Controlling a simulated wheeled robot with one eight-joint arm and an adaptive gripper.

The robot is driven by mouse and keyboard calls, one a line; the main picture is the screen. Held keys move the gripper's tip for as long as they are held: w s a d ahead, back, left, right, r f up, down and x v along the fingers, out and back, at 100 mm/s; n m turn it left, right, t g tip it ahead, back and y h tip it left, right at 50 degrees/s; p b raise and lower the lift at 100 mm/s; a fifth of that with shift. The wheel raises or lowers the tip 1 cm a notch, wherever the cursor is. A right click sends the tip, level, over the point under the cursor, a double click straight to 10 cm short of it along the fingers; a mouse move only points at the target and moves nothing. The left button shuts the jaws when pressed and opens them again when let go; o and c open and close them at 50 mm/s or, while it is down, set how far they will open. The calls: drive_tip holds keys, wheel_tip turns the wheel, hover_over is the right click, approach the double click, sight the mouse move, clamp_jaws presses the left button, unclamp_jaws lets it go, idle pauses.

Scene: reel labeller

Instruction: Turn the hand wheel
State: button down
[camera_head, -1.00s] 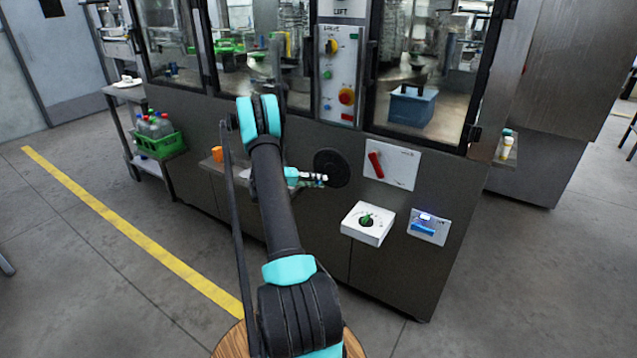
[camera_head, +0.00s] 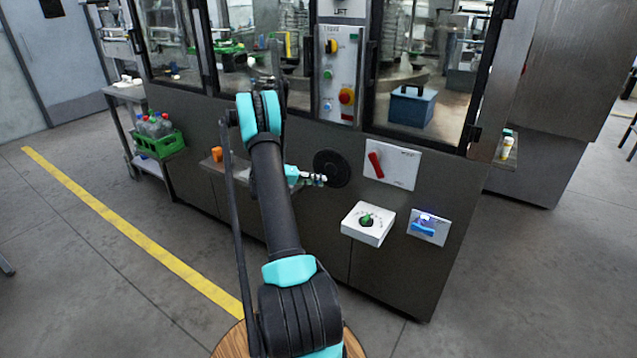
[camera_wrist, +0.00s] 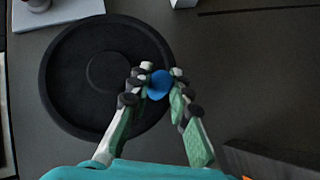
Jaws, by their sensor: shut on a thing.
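The hand wheel is a black disc (camera_head: 332,168) with a round hub, mounted on the dark front panel of the machine. It fills the upper left of the wrist view (camera_wrist: 75,75). A blue knob (camera_wrist: 160,84) stands at the wheel's right rim in the wrist view. My gripper (camera_head: 322,180) is at the wheel's lower left in the head view. In the wrist view its two fingers (camera_wrist: 161,80) are closed around the blue knob, one on each side. The knob is hidden in the head view.
A small shelf with an orange cup (camera_head: 217,154) is left of the wheel. A green crate (camera_head: 158,146) stands further left.

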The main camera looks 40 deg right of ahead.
drive_tip(key=r+m+t+y, duration=0.1)
drive_tip(key=w+r+m+t+y, duration=0.1)
drive_tip(key=t, duration=0.1)
drive_tip(key=w+a+r+m+t+y, duration=0.1)
drive_tip(key=r+t, duration=0.1)
drive_tip(key=shift+r+m+y, duration=0.1)
drive_tip(key=shift+m+y, duration=0.2)
drive_tip(key=shift+m, duration=0.1)
drive_tip(key=shift+r+m+t+y, duration=0.3)
drive_tip(key=shift+m+t, duration=0.1)
drive_tip(key=shift+t, duration=0.2)
drive_tip(key=shift+w, duration=0.1)
drive_tip(key=c, duration=1.4)
unclamp_jaws()
drive_tip(key=shift+r, duration=0.1)
drive_tip(key=shift+o, duration=0.2)
drive_tip(key=v, duration=1.2)
